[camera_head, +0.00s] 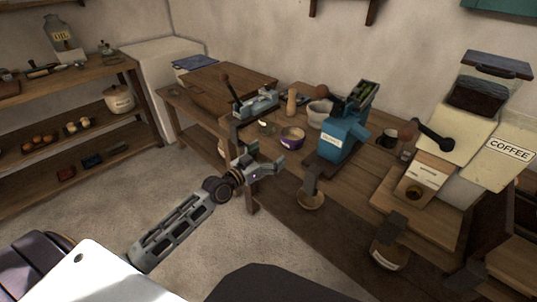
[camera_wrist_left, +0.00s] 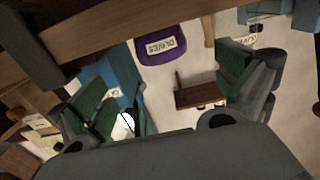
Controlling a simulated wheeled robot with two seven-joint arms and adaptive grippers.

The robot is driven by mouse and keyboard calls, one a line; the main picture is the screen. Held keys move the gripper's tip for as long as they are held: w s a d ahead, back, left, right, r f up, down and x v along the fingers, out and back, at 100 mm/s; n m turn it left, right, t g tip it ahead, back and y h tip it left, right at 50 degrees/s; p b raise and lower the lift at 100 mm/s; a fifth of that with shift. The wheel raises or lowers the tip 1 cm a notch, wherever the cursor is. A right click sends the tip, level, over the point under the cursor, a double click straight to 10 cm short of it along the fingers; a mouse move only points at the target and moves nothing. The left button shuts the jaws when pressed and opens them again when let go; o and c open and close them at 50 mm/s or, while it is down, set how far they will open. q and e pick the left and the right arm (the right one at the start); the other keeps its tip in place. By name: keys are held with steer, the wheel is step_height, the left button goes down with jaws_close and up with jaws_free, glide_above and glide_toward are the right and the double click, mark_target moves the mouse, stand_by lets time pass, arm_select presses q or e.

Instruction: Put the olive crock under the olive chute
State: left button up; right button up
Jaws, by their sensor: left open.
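The olive crock (camera_head: 292,137) is a small purple pot with a pale label, standing on the wooden bench left of a blue machine. In the left wrist view the purple crock (camera_wrist_left: 168,43) reads OLIVES and shows beyond the open fingers, apart from them. The blue machine (camera_head: 344,138) has green olives in its top. My left gripper (camera_head: 267,168) is open and empty, at the bench's front edge, nearer than the crock. My right gripper is not in view.
A pale bowl (camera_head: 319,113), a wooden cylinder (camera_head: 291,102) and a lever press (camera_head: 256,103) stand behind the crock. The floor (camera_head: 105,205) at left is clear.

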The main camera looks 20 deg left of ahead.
arm_select(q)
steer(key=shift+f, duration=0.1)
steer(key=s+d+f+n+g+y, duration=0.1)
steer(key=s+f+g, duration=0.35)
steer(key=f, duration=0.95)
steer(key=s+d+f+g+y, duration=0.1)
steer(key=s+f+g+y, duration=0.3)
steer(key=f, duration=1)
steer(key=s+d+f+g, duration=0.2)
steer(key=s+f+g, duration=0.4)
steer(key=s+f, duration=1.3)
steer(key=s, duration=0.4)
steer(key=shift+s+d+f+n+y, duration=0.25)
steer(key=shift+s+d+n+y, duration=0.05)
steer(key=shift+d+y, duration=0.1)
steer(key=shift+w+r, duration=0.1)
